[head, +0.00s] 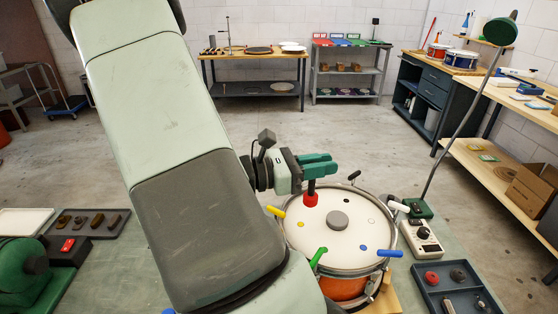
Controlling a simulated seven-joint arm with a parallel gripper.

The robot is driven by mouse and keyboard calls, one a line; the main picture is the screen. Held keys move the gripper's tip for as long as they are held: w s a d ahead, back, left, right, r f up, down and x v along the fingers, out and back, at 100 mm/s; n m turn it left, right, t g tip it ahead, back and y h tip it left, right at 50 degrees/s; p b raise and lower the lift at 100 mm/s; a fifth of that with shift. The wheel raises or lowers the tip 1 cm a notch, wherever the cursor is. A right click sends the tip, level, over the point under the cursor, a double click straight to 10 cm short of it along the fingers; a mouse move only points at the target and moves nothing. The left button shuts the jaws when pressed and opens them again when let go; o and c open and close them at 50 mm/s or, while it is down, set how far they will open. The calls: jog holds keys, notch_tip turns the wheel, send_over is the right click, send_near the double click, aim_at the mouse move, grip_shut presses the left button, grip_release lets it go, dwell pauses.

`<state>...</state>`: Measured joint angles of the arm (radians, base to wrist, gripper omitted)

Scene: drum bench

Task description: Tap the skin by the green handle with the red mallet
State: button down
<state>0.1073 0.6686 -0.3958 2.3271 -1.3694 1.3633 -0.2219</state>
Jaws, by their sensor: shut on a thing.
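My gripper (318,166) has green fingers and is shut on the dark shaft of the red mallet. The red mallet head (311,200) points down over the upper left part of the drum skin (320,235); I cannot tell whether it touches the skin. The green handle (318,257) is on the drum's near left rim, well away from the mallet head. A grey disc (338,220) lies at the middle of the skin, with small coloured dots around it.
Around the rim are a yellow handle (276,211), a black handle (353,176), a white handle (398,206) and a blue handle (390,253). A lamp (464,110) and a control box (422,238) stand to the right. A dark tray (432,300) lies nearer.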

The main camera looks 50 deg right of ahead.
jog(key=s+a+m+g+y, duration=0.3)
jog(key=s+m+g+y, duration=0.4)
jog(key=y, duration=0.1)
jog(key=shift+a+f+y, duration=0.6)
jog(key=shift+f+y, duration=0.1)
jog(key=shift+f, duration=2.85)
jog(key=shift+m, duration=0.4)
jog(key=r, duration=0.5)
jog(key=shift+s, duration=0.35)
